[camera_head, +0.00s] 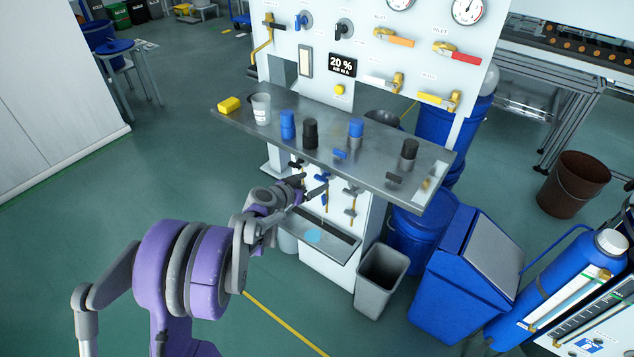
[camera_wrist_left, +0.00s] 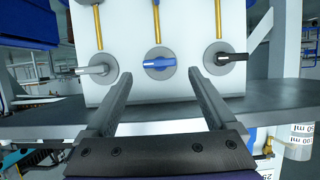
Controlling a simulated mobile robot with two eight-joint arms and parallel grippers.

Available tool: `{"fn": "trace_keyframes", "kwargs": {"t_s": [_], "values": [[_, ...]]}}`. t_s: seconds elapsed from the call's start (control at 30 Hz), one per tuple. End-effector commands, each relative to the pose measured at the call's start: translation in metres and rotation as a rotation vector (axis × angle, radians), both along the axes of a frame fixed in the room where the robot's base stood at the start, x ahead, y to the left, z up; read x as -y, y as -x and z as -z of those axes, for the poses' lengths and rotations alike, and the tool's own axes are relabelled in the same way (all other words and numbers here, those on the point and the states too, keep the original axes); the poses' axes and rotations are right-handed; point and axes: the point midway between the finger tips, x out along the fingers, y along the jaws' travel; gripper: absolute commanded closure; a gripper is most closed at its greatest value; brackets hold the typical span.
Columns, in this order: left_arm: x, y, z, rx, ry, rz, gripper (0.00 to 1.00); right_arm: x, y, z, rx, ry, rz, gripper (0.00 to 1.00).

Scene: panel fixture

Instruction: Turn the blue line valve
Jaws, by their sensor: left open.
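The blue line valve (camera_wrist_left: 158,64) has a blue lever on a round grey plate, under a brass-coloured pipe. Its lever lies about level across the plate. It also shows small under the shelf in the head view (camera_head: 323,177). My left gripper (camera_head: 314,184) points at this valve from the front. In the left wrist view its two fingers (camera_wrist_left: 160,76) are open and apart, with the blue lever framed between and beyond their tips. Nothing is held. I cannot tell the exact gap to the lever. My right gripper is not in view.
A black-handled valve (camera_wrist_left: 224,57) and a grey-handled valve (camera_wrist_left: 97,67) flank the blue one. The steel shelf (camera_head: 385,160), holding a cup (camera_head: 261,108) and several dark and blue pieces, overhangs the valves. A drip tray (camera_head: 335,245) lies below. A grey bin (camera_head: 381,280) stands nearby.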

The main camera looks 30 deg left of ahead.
Motion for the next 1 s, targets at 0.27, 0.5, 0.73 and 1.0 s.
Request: {"fn": "trace_keyframes", "kwargs": {"t_s": [0.27,0.5,0.73,1.0], "values": [[0.002,-0.022,0.009,0.000,0.000,0.000,0.10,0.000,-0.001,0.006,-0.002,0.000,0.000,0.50],[0.002,-0.022,0.009,0.000,0.000,0.000,0.10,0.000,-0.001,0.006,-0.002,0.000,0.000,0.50],[0.002,-0.022,0.009,0.000,0.000,0.000,0.48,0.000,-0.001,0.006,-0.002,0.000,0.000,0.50],[0.002,-0.022,0.009,0.000,0.000,0.000,0.96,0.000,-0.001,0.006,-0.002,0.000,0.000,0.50]]}}
